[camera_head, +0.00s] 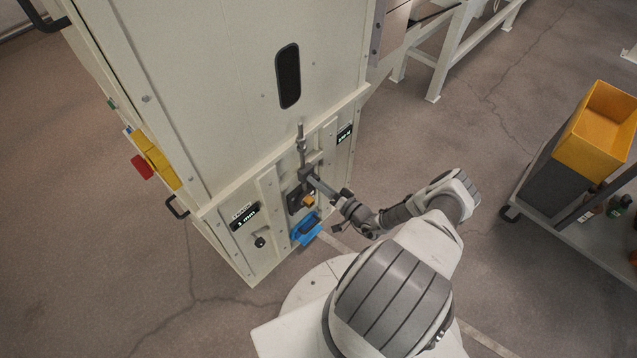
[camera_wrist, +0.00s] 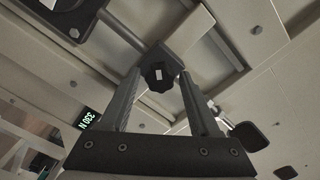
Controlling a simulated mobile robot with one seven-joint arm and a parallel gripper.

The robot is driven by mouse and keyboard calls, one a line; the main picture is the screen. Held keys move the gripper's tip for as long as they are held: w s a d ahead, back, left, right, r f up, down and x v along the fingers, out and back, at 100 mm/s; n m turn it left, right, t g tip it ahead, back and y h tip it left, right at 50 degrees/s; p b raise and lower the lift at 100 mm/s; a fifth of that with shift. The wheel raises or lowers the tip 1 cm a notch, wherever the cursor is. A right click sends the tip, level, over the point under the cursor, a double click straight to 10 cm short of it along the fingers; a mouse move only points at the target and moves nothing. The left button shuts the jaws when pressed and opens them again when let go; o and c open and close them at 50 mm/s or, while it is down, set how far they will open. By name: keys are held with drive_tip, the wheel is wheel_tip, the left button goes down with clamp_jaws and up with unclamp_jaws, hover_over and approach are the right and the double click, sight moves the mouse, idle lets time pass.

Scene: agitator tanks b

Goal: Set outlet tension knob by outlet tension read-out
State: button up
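A dark lobed knob (camera_wrist: 160,76) with a pale mark on its face sits on a pale bracket in the wrist view. My gripper (camera_wrist: 160,80) has one finger on each side of it; the fingers are apart, with a small gap seeming to show beside the knob. Contact cannot be told. A read-out (camera_wrist: 85,118) at the left of the wrist view seems to show "330 N", turned over. In the head view my gripper (camera_head: 316,184) reaches the lower cabinet front and hides the knob. A small read-out (camera_head: 344,133) there is too small to read.
The tall cream cabinet (camera_head: 230,80) has another read-out (camera_head: 244,217), seemingly "3 mm", above a black-tipped lever (camera_head: 259,241). A blue part (camera_head: 306,230) lies below my gripper. A red button (camera_head: 142,167) is at the left. A trolley with a yellow bin (camera_head: 598,130) stands right.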

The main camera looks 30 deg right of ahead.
drive_tip(key=shift+o, duration=0.5)
drive_tip(key=p+v, duration=0.1)
drive_tip(key=v, duration=1.6)
drive_tip(key=shift+s, duration=0.2)
drive_tip(key=shift+d, duration=0.1)
